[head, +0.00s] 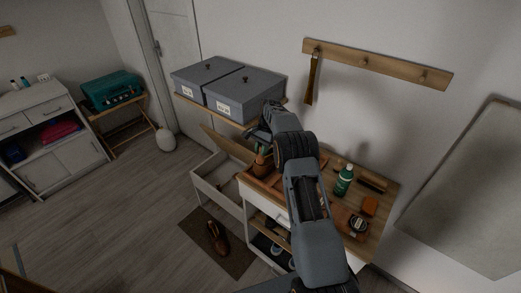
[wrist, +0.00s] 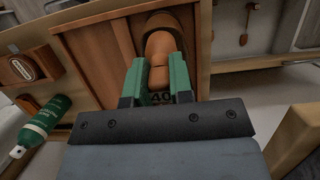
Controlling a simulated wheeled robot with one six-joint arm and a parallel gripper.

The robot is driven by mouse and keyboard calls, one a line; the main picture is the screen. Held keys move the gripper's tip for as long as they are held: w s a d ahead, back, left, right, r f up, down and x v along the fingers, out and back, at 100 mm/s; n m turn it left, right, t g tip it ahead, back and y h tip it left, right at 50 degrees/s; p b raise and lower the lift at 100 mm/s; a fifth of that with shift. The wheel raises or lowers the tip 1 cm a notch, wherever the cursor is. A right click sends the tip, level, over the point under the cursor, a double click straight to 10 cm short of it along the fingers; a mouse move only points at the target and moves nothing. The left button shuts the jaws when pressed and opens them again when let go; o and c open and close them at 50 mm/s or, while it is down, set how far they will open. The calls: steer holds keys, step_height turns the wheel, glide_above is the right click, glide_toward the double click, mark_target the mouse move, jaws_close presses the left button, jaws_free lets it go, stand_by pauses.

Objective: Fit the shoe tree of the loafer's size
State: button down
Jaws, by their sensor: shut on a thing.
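In the wrist view my gripper (wrist: 157,80) has its two green fingers closed on both sides of an orange-brown wooden shoe tree (wrist: 160,46). The shoe tree lies in front of an arched recess in a reddish wooden rack (wrist: 106,50). A dark marking that reads like "40" shows between the fingers, partly covered. A brown loafer (head: 217,237) lies on the dark floor mat (head: 193,229), well below my gripper.
Two grey lidded boxes (head: 246,99) stand on a wall shelf close behind my gripper. A green bottle (head: 343,180), a tin (head: 358,224) and brushes are on the cabinet top (head: 385,196). An open-lidded white bench (head: 214,185) stands left of it.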

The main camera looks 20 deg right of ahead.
steer(key=shift+w+d+f+p, duration=0.2)
steer(key=shift+w+d+p, duration=0.2)
steer(key=shift+d, duration=0.25)
steer(key=shift+w+d+f+p, duration=0.2)
steer(key=shift+w+d+p, duration=0.2)
steer(key=shift+d, duration=0.2)
stand_by(0.8)
steer(key=shift+s+a+f+t+h+b, duration=0.15)
steer(key=shift+a+f+t+h+b, duration=0.3)
steer(key=shift+b, duration=0.65)
steer(key=shift+s+a+f+t+h+b, duration=0.1)
steer(key=shift+s+f+h+b, duration=0.15)
steer(key=shift+f+b, duration=0.65)
steer(key=shift+s+a+f+t+h+b, duration=0.1)
steer(key=shift+a+f+t+h+b, duration=0.25)
steer(key=shift+b, duration=1)
stand_by(2.0)
steer(key=shift+d+r, duration=0.1)
steer(key=c, duration=0.9)
jaws_free()
steer(key=shift+c, duration=0.2)
